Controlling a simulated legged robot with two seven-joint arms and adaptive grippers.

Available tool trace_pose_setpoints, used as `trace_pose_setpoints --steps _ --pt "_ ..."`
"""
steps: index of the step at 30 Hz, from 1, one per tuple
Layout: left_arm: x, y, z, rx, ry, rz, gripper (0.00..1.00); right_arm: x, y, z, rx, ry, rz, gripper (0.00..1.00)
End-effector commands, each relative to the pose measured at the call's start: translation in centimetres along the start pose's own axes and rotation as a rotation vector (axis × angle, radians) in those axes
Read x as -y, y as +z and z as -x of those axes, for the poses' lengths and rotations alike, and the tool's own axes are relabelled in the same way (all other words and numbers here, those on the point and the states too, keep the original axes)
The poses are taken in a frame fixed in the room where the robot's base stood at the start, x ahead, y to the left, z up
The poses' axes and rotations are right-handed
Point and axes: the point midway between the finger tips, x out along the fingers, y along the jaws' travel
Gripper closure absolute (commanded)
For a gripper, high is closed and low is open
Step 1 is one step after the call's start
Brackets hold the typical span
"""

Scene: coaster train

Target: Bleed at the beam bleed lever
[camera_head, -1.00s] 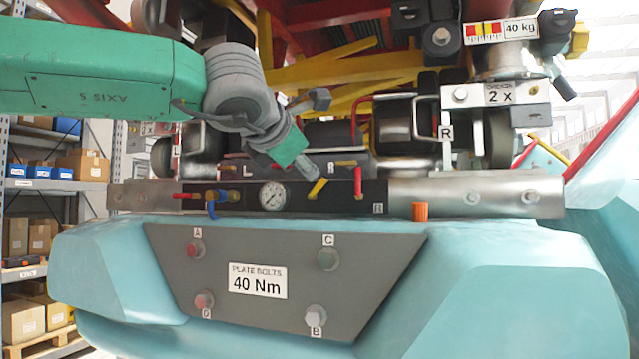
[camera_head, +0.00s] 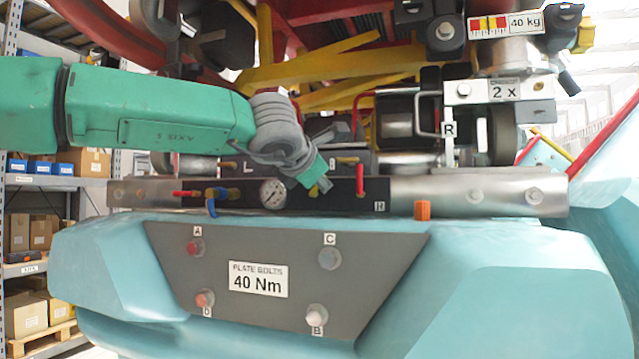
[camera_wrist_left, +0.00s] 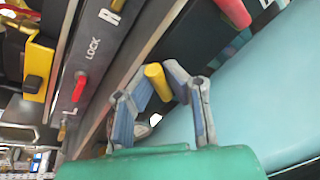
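A short yellow lever (camera_wrist_left: 158,82) stands between the two fingers of my left gripper (camera_wrist_left: 158,72) in the left wrist view. The fingers are spread to either side of it with little room; whether they touch it is hard to tell. In the head view my left gripper (camera_head: 322,190) is at the dark panel (camera_head: 335,200) on the steel beam, right of the round gauge (camera_head: 272,193), and covers most of the lever. I read no label naming the bleed lever. My right gripper is in neither view.
A red upright lever (camera_head: 360,180) stands close right of my left gripper. A red lever (camera_head: 187,194) and a blue valve handle (camera_head: 211,207) lie left of the gauge. Wheel parts sit above the beam; the turquoise body (camera_head: 500,285) lies below.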

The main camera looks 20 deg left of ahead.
Motion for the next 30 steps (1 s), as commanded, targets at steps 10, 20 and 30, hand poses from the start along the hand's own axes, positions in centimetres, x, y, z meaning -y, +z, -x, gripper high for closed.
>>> trace_pose_setpoints --steps 10,20,30 --pt "-0.2 0.1 0.1 0.006 -0.004 0.022 1.0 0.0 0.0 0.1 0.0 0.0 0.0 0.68" --pt "-0.9 0.0 0.3 0.045 -0.045 0.204 1.0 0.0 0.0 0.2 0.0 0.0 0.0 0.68" --pt "-1.8 -0.4 0.4 0.101 -0.104 0.464 1.0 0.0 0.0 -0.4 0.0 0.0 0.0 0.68"
